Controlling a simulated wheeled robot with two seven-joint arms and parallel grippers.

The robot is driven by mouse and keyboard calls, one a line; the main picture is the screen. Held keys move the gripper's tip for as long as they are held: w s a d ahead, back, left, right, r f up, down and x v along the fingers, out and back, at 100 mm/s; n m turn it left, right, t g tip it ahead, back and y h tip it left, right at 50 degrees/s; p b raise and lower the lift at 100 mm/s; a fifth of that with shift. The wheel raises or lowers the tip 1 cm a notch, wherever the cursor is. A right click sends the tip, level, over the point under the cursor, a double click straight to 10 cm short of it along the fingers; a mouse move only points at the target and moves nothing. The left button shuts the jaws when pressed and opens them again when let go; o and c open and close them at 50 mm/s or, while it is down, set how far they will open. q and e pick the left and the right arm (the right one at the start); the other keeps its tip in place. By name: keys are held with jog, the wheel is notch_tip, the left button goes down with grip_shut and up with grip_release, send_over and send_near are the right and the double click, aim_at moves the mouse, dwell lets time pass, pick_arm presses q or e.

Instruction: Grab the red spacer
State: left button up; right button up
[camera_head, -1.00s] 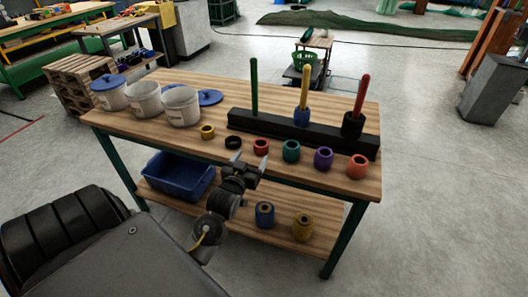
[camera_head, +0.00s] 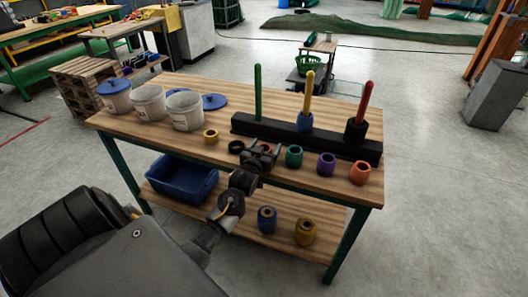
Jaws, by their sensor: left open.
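The red spacer (camera_head: 266,148) stands near the front edge of the wooden workbench. It is mostly hidden behind my left gripper (camera_head: 262,152), and only a bit of red shows between the fingers. The left gripper is open, with its fingers spread at the front edge near the spacer. I cannot tell whether they touch it. My right gripper is out of view.
A black spacer (camera_head: 236,147) is just left of the gripper, a teal one (camera_head: 294,156) just right. A black peg rack (camera_head: 275,134) lies behind. White buckets (camera_head: 149,103) stand left.

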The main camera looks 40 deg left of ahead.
pick_arm(q)
jog(key=shift+w, duration=0.1)
jog(key=c, duration=1)
jog(key=shift+r, duration=0.15)
jog(key=shift+c, duration=0.2)
jog(key=shift+r, duration=0.25)
notch_tip(320, 180, up, 2)
jog(key=shift+r, duration=0.1)
jog(key=s+a+r, duration=0.1)
jog(key=s+r, duration=0.9)
jog(key=s, duration=0.4)
jog(key=shift+a, duration=0.3)
